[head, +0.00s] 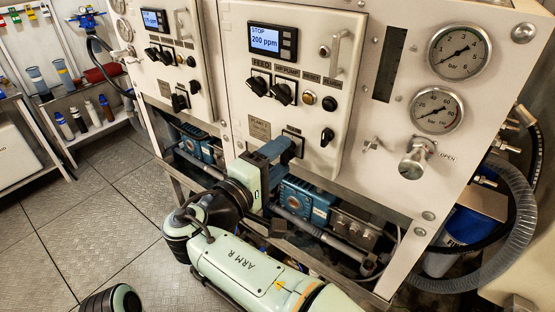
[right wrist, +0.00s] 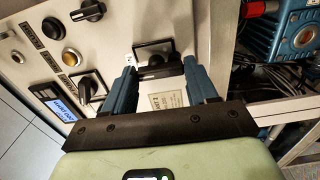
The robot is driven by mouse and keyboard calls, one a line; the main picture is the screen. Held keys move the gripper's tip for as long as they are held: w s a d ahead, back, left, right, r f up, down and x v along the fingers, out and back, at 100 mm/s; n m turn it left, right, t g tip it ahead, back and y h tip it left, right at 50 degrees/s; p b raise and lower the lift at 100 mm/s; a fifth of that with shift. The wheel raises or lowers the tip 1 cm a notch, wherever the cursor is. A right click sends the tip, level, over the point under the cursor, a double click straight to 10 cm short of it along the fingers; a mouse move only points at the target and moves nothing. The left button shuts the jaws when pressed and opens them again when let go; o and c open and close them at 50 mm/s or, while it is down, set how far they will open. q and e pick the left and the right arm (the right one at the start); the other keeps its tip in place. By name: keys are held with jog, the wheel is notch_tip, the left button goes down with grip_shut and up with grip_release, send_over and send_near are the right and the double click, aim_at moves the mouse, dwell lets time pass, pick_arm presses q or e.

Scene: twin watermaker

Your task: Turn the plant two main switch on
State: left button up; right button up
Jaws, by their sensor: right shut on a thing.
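The plant two main switch is a black rotary handle on a dark plate (head: 293,134), low on the right-hand cream panel (head: 235,60). In the right wrist view the black handle (right wrist: 158,69) lies between the two blue fingers, lengthwise from one to the other. My right gripper (head: 286,150) reaches it from the front and is shut on the handle; it also shows in the right wrist view (right wrist: 161,72). In the head view the fingers hide most of the handle. The panel's display (head: 264,39) reads STOP, 200 ppm. My left gripper is not in view.
Black knobs (head: 257,86) and a black selector (head: 327,137) sit close above and beside the switch. Blue pumps (head: 307,200) and pipes lie below the panel. Pressure gauges (head: 437,110) are at the right. A similar panel (head: 160,60) stands left. Floor (head: 90,220) at left is clear.

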jog(key=o, duration=1.1)
jog(key=shift+c, duration=0.2)
jog(key=shift+a, duration=0.1)
jog(key=v, duration=1.3)
jog(key=shift+s, duration=0.2)
